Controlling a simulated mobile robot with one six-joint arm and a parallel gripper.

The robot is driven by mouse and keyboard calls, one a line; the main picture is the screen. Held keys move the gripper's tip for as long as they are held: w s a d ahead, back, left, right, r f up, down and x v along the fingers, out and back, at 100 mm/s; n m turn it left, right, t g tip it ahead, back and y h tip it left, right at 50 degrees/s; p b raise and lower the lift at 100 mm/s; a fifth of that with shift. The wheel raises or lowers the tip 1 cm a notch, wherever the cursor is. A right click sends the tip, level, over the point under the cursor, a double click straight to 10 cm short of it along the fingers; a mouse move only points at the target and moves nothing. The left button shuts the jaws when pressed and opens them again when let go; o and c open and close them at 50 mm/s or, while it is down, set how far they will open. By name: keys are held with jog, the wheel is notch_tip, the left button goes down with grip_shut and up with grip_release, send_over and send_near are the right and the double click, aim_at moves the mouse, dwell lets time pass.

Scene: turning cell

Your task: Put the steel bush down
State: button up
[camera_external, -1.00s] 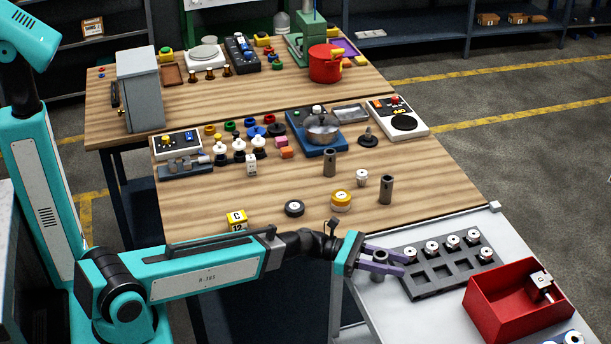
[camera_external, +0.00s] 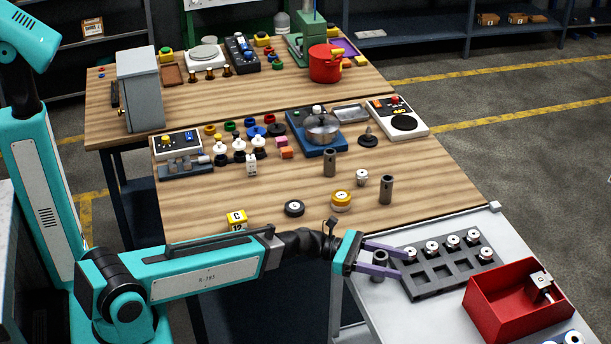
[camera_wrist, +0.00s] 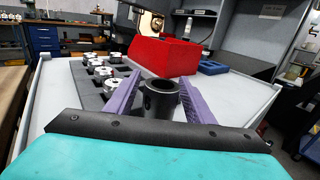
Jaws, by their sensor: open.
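The steel bush (camera_wrist: 158,101) is a dark grey hollow cylinder standing upright on the light grey table, in the wrist view. It also shows in the external view (camera_external: 379,264), partly hidden between the purple fingers. My gripper (camera_external: 396,262) is open, with one finger on each side of the bush. In the wrist view my gripper (camera_wrist: 160,92) shows a gap between the bush and the right finger; the left finger is closer to it.
A dark rack (camera_external: 449,284) with several white-topped parts and empty square pockets lies right of the bush. A red bin (camera_external: 500,318) stands beyond it. Two similar grey cylinders (camera_external: 329,163) stand on the wooden bench (camera_external: 290,225).

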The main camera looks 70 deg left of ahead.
jog(key=b+v, duration=0.1)
jog(key=v, duration=0.5)
jog(key=shift+s+a+b, duration=0.15)
jog(key=shift+s+b, duration=0.2)
jog(key=shift+s+a+r+p, duration=0.15)
jog(key=shift+s+a+p, duration=0.3)
jog(key=shift+p, duration=0.3)
jog(key=shift+f+p+v, duration=0.2)
jog(key=shift+p+v, duration=1.25)
jog(key=shift+v, duration=0.35)
